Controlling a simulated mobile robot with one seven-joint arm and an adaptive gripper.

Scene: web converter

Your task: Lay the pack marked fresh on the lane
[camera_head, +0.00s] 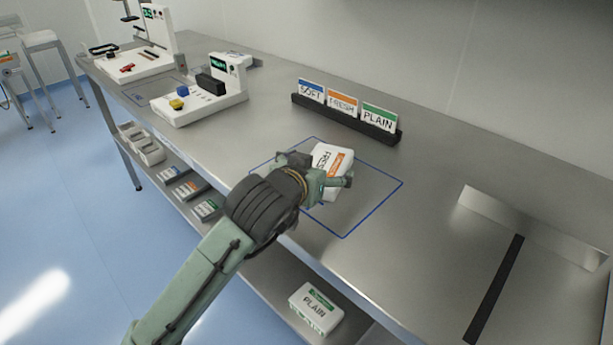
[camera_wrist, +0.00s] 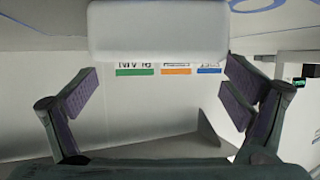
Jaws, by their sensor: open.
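The white pack marked FRESH (camera_head: 333,160), with an orange band, is at the blue outlined area (camera_head: 373,210) on the steel bench. I cannot tell whether it touches the bench. My gripper (camera_head: 318,172) is at the pack, with its fingers spread on either side. In the wrist view the open fingers (camera_wrist: 163,70) are apart, and a plain white face of the pack (camera_wrist: 158,32) fills the top middle between their tips. The blue outline is partly hidden by my arm. No surface in view is labelled as the lane.
A black rack (camera_head: 345,122) holds SOFT, FRESH and PLAIN cards behind the outline. A PLAIN pack (camera_head: 316,308) lies on the lower shelf. A metal guide (camera_head: 530,228) and black strip (camera_head: 494,290) are at right. White machines (camera_head: 205,95) stand at left. Bench between outline and strip is clear.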

